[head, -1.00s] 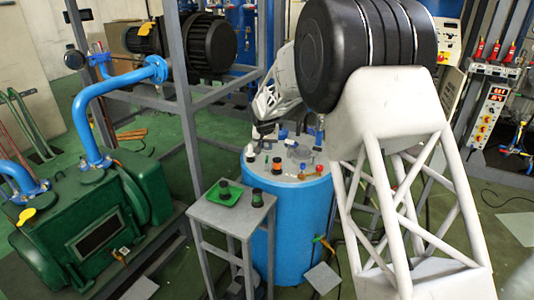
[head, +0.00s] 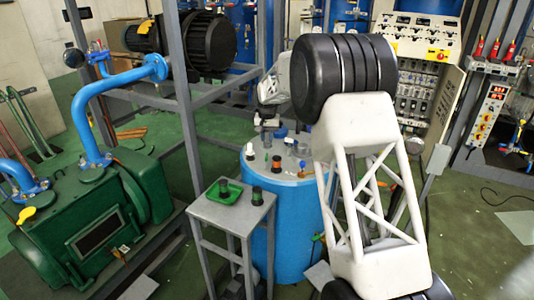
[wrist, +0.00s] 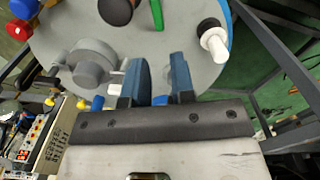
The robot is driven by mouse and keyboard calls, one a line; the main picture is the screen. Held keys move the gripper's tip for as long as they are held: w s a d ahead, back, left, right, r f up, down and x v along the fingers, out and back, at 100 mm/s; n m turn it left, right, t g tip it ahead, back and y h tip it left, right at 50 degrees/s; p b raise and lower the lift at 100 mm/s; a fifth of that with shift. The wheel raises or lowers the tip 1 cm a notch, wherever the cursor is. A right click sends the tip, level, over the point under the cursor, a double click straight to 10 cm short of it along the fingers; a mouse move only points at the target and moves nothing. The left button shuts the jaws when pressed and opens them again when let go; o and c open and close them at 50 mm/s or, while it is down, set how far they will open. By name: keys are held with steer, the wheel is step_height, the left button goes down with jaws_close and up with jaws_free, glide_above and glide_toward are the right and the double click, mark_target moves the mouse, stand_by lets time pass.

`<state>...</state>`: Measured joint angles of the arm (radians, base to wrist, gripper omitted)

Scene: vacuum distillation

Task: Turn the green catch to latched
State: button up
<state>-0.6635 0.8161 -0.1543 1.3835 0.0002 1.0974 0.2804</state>
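The green catch (wrist: 157,14) shows at the top edge of the wrist view, as a narrow upright green bar on the grey lid (wrist: 190,62) of the blue drum (head: 290,225). Part of it is cut off by the frame. My gripper (wrist: 160,72) has two blue fingers standing apart with nothing between them. The catch lies beyond the fingertips, roughly in line with the gap, and is not touched. In the head view my gripper (head: 267,135) is over the back left of the lid, small and partly hidden by my arm.
On the lid, a round black knob (wrist: 115,10) is left of the catch and a black-and-white handle (wrist: 213,40) right of it. A grey round fitting (wrist: 88,65) sits close to the left finger. A small table (head: 215,212) with a green tray (head: 222,193) stands in front left.

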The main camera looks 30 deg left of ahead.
mark_target(266, 161)
stand_by(0.3)
steer(key=shift+f, duration=3.85)
jaws_close()
